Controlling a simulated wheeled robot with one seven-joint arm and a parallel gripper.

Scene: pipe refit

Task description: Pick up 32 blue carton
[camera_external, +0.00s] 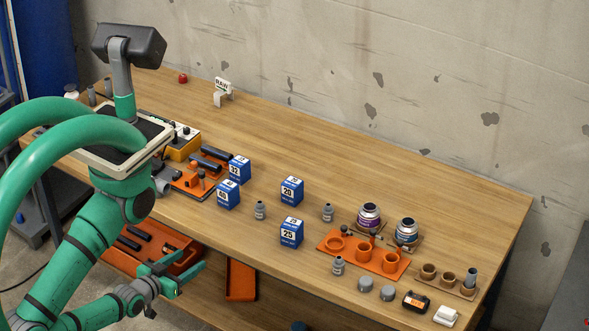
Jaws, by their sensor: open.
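The blue carton marked 32 (240,168), with white print panels, stands upright on the wooden table, left of the table's middle. Another blue carton (228,195), its number hard to read, stands just in front of it and slightly left. My gripper (180,270) has green fingers. It is open and empty, low at the table's front edge, in front of and to the left of the carton marked 32 and well apart from it.
Blue cartons marked 20 (291,190) and 25 (291,232) stand to the right, with a small grey bottle (260,210) between. An orange tool tray (190,187) lies close left. An orange holder (335,245) and jars stand farther right. The table's back is mostly clear.

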